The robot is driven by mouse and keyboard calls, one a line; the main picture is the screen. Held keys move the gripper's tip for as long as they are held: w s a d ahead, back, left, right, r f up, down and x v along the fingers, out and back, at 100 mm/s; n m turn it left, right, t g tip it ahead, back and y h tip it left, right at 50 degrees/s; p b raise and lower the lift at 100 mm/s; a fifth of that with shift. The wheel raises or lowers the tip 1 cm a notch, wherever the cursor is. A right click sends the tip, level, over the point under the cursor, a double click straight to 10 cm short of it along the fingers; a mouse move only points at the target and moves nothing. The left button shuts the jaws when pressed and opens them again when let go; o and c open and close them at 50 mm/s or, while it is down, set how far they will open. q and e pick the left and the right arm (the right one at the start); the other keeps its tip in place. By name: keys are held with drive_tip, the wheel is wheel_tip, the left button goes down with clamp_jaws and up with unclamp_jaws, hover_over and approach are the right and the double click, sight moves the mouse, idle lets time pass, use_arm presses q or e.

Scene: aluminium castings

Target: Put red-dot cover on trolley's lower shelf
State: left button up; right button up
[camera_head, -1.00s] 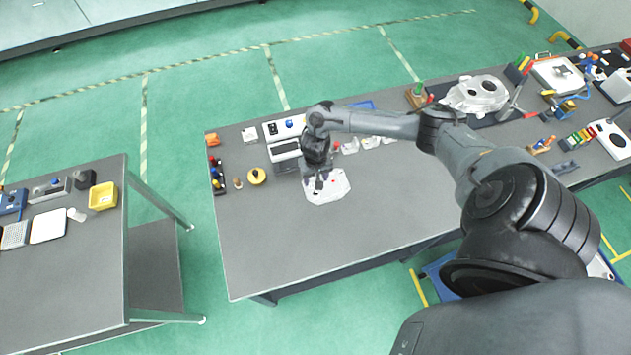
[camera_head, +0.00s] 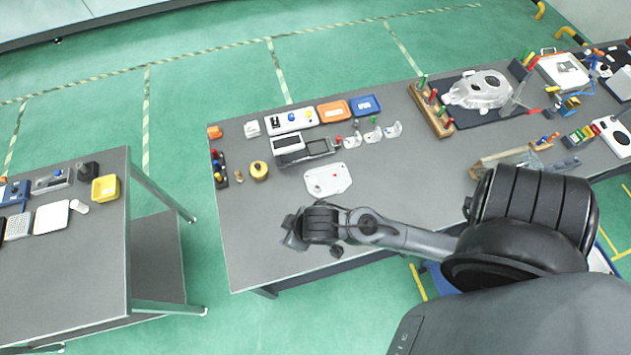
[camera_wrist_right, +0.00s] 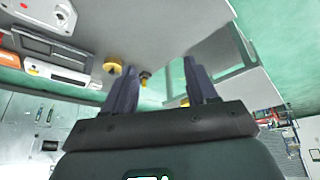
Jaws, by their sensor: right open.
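The cover, a white plate with a red dot (camera_head: 328,181), lies flat on the grey workbench (camera_head: 262,228). It also shows at the top left of the right wrist view (camera_wrist_right: 42,12). My right gripper (camera_head: 292,236) is over the bench, nearer its front edge than the cover and apart from it. In the right wrist view its two fingers (camera_wrist_right: 160,80) are spread with nothing between them. The trolley (camera_head: 75,259) stands at the left, across a floor gap. Its lower shelf (camera_head: 157,262) shows partly and looks bare there. My left gripper is out of view.
The trolley top holds a yellow bin (camera_head: 105,188) and several other items. A trolley leg (camera_head: 165,193) slants beside the shelf opening. The bench's front left is clear.

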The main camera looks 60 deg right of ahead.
drive_tip(key=s+d+r+g, duration=0.1)
drive_tip(key=s+d+r, duration=0.1)
drive_tip(key=s, duration=0.3)
drive_tip(key=shift+s+r, duration=0.35)
drive_tip(key=shift+r, duration=0.05)
